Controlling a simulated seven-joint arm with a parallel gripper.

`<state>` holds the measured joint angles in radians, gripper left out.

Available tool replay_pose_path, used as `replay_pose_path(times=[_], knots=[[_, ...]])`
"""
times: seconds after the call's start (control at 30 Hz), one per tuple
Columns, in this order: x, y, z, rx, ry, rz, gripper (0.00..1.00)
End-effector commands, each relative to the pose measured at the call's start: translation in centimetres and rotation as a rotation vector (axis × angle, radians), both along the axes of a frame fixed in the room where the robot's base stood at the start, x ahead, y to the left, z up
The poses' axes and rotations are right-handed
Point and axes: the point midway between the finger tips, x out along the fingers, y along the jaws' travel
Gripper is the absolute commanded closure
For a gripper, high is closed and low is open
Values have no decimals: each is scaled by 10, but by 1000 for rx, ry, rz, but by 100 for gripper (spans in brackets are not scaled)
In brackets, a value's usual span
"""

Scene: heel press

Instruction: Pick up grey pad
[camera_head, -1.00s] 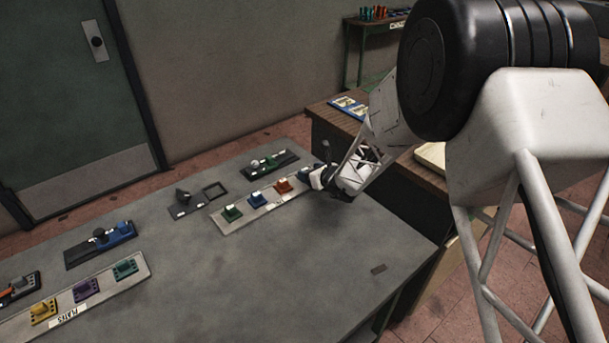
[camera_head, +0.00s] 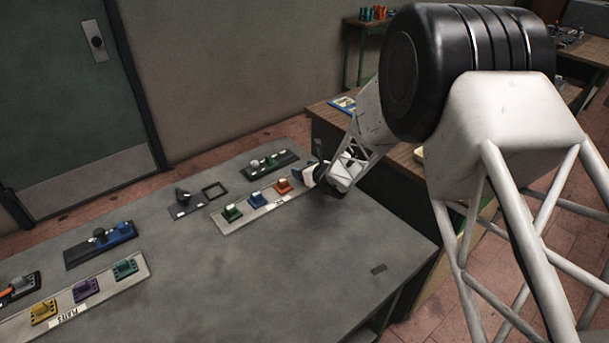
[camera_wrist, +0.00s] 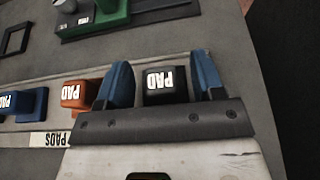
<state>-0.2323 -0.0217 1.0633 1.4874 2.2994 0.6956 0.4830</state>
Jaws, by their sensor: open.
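A dark grey block labelled PAD (camera_wrist: 166,86) shows in the wrist view, between the two blue fingers of my gripper (camera_wrist: 162,66). The fingers are open on either side of it, with a visible gap at each side. Whether they reach low enough around it I cannot tell. In the head view my gripper (camera_head: 311,175) is at the right end of the light pad strip (camera_head: 262,209), and it hides the grey pad there. An orange pad (camera_wrist: 75,95) sits just left of the left finger.
Blue (camera_head: 257,200) and green (camera_head: 232,213) pads stand further left on the strip. A dark fixture with a green part (camera_head: 271,162) lies just behind. A second strip with yellow, purple and teal pads (camera_head: 125,268) is at the front left. The table's front middle is mostly clear.

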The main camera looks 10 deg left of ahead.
Motion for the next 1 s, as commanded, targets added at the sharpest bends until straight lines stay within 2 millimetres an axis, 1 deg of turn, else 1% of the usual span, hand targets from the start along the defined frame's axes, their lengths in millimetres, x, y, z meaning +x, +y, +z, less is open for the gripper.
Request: replay_pose_path(times=[0.03, 0.2, 0.23, 0.27, 0.53, 0.67, 0.87, 1.0], knots=[[0, 0, 0, 0, 0, 0, 38], [0, 0, 0, 0, 0, 0, 64], [0, 0, 0, 0, 0, 0, 69], [0, 0, 0, 0, 0, 0, 71], [0, 0, 1, 0, 0, 0, 72], [0, 0, 5, -1, -1, 0, 72], [0, 0, 21, 0, -1, -1, 72], [-1, 0, 39, 0, -3, 1, 72]])
